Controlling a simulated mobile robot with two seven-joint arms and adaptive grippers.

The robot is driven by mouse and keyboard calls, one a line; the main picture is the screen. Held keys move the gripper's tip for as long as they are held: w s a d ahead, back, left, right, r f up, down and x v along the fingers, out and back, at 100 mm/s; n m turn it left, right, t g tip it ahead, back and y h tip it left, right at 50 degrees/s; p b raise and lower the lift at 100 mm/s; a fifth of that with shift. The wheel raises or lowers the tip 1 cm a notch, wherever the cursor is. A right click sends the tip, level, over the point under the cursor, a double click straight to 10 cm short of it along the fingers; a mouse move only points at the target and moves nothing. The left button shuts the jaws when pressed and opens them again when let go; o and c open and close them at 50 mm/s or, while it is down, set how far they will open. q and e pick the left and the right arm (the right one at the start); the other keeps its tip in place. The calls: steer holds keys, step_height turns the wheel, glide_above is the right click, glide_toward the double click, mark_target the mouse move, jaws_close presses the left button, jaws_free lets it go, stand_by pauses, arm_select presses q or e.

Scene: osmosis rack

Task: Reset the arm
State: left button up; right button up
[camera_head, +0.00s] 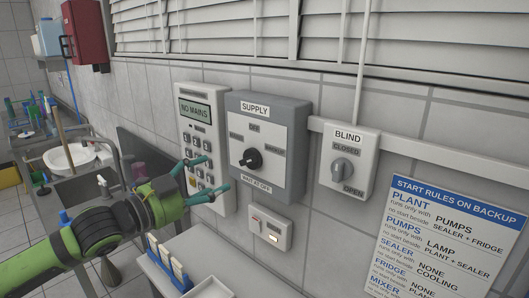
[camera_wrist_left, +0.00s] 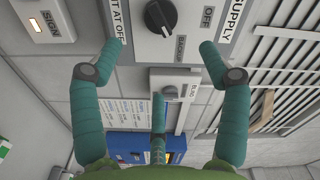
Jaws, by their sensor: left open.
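My left arm comes in from the left in the head view. Its green gripper (camera_head: 216,173) has teal fingers spread apart, with nothing between them. It is in front of the keypad panel (camera_head: 186,118), left of the grey SUPPLY box (camera_head: 268,118) and its black knob (camera_head: 250,158). In the left wrist view the open gripper (camera_wrist_left: 161,48) faces the wall, with the black knob (camera_wrist_left: 161,15) beyond the fingertips near the top edge. I cannot tell whether any finger touches the wall units. My right gripper is not in view.
The keypad display reads NO MAINS. A BLIND switch (camera_head: 345,170) and a blue-headed rules sign (camera_head: 440,235) are to the right. A small lit switch (camera_head: 270,233) sits below SUPPLY. A white bench (camera_head: 205,262) with small blue-and-white items is below; a sink (camera_head: 72,158) stands left.

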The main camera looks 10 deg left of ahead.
arm_select(q)
steer(key=s+d+f+n+g+y, duration=0.2)
steer(key=s+d+f+n, duration=0.15)
steer(key=f, duration=0.75)
steer(key=s+d+f+n+g+y, duration=0.25)
steer(key=s+d+f, duration=0.2)
steer(key=f, duration=0.65)
steer(key=s+a+f+n+g+y, duration=0.35)
steer(key=s+f+n, duration=0.25)
steer(key=s+f, duration=0.45)
steer(key=s+a+f+n+g+y, duration=0.2)
steer(key=s+a+f+n+g, duration=0.4)
steer(key=s, duration=0.7)
step_height(320, 180, down, 25)
steer(key=s+d+m+t+b, duration=0.1)
steer(key=s+d+b, duration=0.1)
steer(key=s, duration=0.1)
steer(key=s+a+f+g+b, duration=0.1)
steer(key=s+a+f, duration=0.1)
steer(key=s+f, duration=1.3)
steer(key=shift+a+f+m+b, duration=0.3)
steer(key=shift+f, duration=0.1)
